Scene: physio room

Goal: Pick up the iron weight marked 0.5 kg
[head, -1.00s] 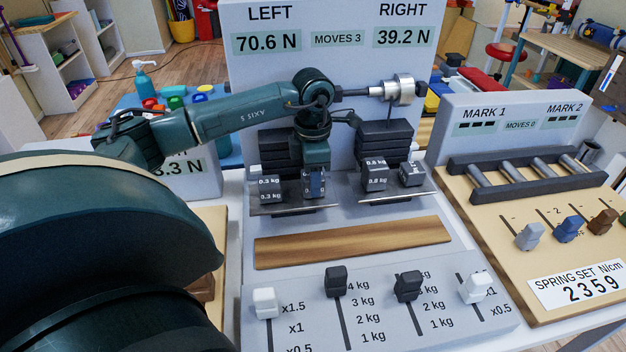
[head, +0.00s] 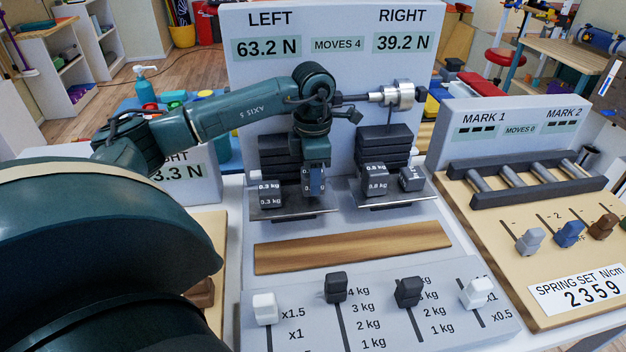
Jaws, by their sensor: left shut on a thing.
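My left gripper (head: 314,184) reaches down over the right end of the left plate (head: 290,211). It is shut on a small dark iron weight (head: 316,178), mostly hidden between the fingers; its marking is not readable. A dark weight marked 0.3 kg (head: 268,195) sits on the left plate, left of the gripper. On the right plate (head: 396,199) sit a dark weight marked 0.8 kg (head: 376,180) and a smaller one (head: 411,178) whose marking I cannot read. My right gripper is not in view.
Dark stacked slabs (head: 384,145) stand behind the plates. The display panel (head: 335,75) reads LEFT 63.2 N, RIGHT 39.2 N, MOVES 4. A wooden strip (head: 340,244) and several slider knobs (head: 335,288) lie in front. A spring set (head: 525,180) stands on the right.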

